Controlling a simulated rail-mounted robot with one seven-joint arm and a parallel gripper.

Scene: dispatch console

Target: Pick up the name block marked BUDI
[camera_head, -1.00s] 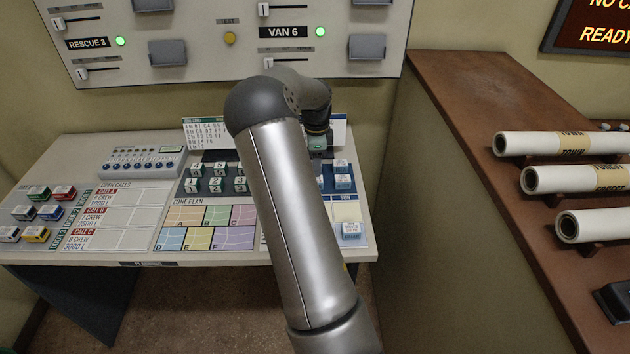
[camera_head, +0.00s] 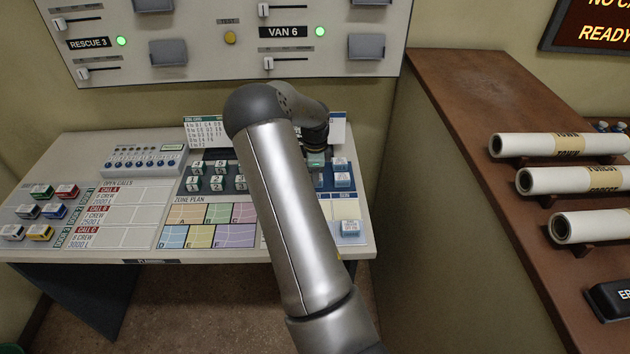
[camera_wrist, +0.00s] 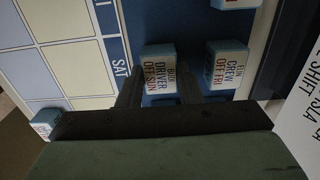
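The name block marked BUDI (camera_wrist: 158,75), light blue with a white label reading DRIVER and OFF SUN, stands on the blue part of a board in the wrist view. My gripper (camera_wrist: 159,92) is open, with one dark finger on each side of this block. Gaps show between the fingers and the block, and its near lower part is hidden by my gripper. In the head view my gripper (camera_head: 316,160) is low over the right part of the desk, mostly behind my arm, and the BUDI block cannot be made out there.
A similar block marked CREW, OFF FRI (camera_wrist: 226,66) stands close right of my right finger. Another block (camera_wrist: 46,121) is at lower left. In the head view, blocks (camera_head: 342,180) stand right of my gripper, and a white card (camera_head: 338,128) stands behind it.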

